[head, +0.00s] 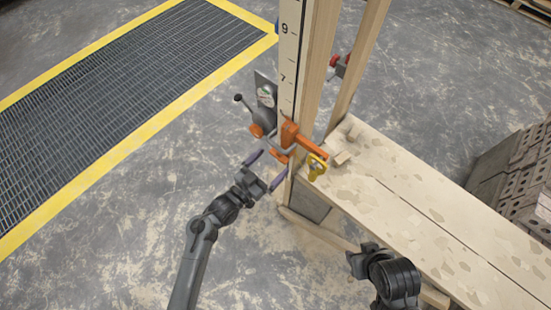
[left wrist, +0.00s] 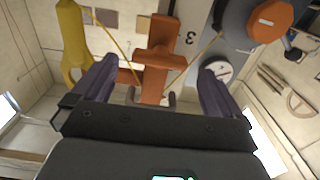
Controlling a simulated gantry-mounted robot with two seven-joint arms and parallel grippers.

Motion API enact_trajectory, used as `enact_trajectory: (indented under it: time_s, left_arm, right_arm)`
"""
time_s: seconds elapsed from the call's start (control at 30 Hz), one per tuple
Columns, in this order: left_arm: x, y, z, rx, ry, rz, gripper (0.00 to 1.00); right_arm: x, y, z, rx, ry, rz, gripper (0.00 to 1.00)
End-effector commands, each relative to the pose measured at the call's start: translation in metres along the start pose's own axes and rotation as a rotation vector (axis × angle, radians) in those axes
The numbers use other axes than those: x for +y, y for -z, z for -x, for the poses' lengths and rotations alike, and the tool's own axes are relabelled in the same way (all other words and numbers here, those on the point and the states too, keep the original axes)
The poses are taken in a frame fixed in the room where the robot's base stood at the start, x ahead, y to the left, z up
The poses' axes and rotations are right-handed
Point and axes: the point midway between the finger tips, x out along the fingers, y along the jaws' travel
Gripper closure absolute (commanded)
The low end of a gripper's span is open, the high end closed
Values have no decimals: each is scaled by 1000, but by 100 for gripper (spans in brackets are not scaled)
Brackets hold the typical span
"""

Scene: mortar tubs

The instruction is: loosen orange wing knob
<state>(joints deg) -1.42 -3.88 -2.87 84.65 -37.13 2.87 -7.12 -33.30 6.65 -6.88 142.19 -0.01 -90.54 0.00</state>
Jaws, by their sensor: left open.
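An orange T-shaped piece (left wrist: 157,60), which looks like the wing knob, shows between my left fingers in the left wrist view. In the head view, a small orange part (head: 279,156) sits below an orange clamp (head: 303,142) on the upright. My left gripper (head: 267,166) is open just below and left of the clamp, with its purple fingers (left wrist: 158,85) spread to either side of the orange piece. I see no clear contact. My dark right gripper (head: 362,258) is over the plank's near edge, and its jaws are hard to make out.
A numbered scale board (head: 289,55) runs up the wooden upright. A grey device with a round orange knob (left wrist: 268,19) sits beside it. A yellow clip (left wrist: 72,45) is close to one left finger. The mortar-spattered plank (head: 420,205) extends right, with grey blocks (head: 515,170) beyond.

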Motion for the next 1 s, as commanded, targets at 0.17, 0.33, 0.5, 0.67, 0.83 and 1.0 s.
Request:
enact_trajectory:
  time_s: [0.17, 0.33, 0.5, 0.67, 0.83, 1.0]
  left_arm:
    - [0, 0, -21, 1, 1, 1, 0]
    - [0, 0, -30, 0, 0, 0, 0]
    - [0, 0, -31, -1, 0, 0, 0]
    - [0, 0, -31, -1, 0, 0, 3]
    - [0, 0, -30, -1, 0, 0, 29]
    - [0, 0, -30, -1, 0, 0, 55]
  right_arm:
    - [0, -1, -4, 1, 0, 0, 57]
    - [0, -1, -5, 0, -1, 0, 57]
    - [1, -2, -5, -1, -3, 3, 57]
    - [2, -2, -5, -1, -6, 7, 57]
    - [2, -2, -5, -1, -6, 7, 57]
    - [2, -2, -5, -1, -6, 6, 57]
